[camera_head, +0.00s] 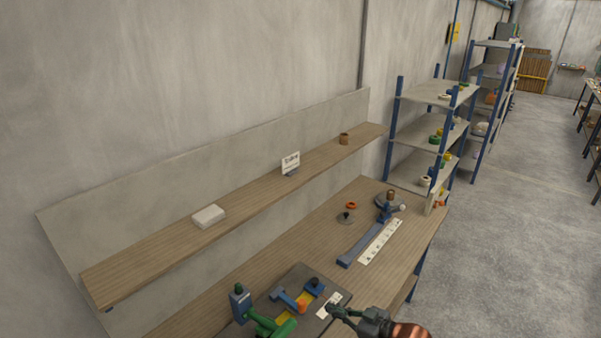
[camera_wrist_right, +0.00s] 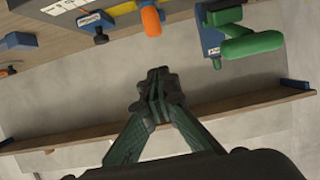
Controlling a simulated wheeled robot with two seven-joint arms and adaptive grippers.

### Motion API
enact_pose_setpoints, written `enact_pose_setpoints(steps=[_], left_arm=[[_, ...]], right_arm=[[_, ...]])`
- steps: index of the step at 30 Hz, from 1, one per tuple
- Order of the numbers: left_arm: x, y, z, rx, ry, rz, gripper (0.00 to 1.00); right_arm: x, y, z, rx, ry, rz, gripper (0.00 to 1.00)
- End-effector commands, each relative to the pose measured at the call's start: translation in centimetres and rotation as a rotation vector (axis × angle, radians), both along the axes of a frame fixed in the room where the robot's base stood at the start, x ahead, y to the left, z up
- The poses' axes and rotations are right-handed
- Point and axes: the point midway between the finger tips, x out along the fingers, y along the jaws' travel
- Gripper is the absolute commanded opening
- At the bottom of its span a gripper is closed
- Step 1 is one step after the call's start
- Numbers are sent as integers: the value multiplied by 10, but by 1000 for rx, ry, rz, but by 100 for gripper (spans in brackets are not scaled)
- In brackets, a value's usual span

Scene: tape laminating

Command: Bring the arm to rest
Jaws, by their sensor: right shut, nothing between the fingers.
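My right gripper (camera_head: 335,310) is at the front edge of the workbench (camera_head: 340,215), beside a dark fixture plate (camera_head: 312,278). In the right wrist view its fingertips (camera_wrist_right: 158,80) are together with nothing between them. The plate carries a blue device with a green handle (camera_head: 268,325), a blue and orange tool (camera_head: 290,301) and a yellow strip. A white card (camera_head: 329,304) lies near the gripper tips; whether they touch it I cannot tell. My left gripper is not in view.
A wooden shelf (camera_head: 250,190) above the bench holds a white block (camera_head: 208,216), a sign (camera_head: 291,163) and a brown roll (camera_head: 344,139). A long blue bar (camera_head: 363,245) and white printed strip (camera_head: 380,242) lie farther back. The floor at right (camera_head: 510,220) is clear.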

Motion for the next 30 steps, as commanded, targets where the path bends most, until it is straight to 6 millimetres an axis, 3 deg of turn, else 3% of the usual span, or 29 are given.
enact_pose_setpoints(steps=[5, 8, 11, 18, 24, 30], left_arm=[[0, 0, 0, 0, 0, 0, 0], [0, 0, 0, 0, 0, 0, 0], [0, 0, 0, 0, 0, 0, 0], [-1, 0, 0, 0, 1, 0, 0], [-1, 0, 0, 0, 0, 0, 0], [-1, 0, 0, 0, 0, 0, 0]], right_arm=[[-37, 5, -40, -42, 72, -42, 0], [-68, -6, -69, -94, 138, -108, 0], [-100, -30, -96, -151, 216, -201, 0], [-200, -119, -153, -292, 469, -472, 0], [-274, -171, -175, -372, 641, -627, 0], [-331, -201, -185, -419, 770, -728, 0]])
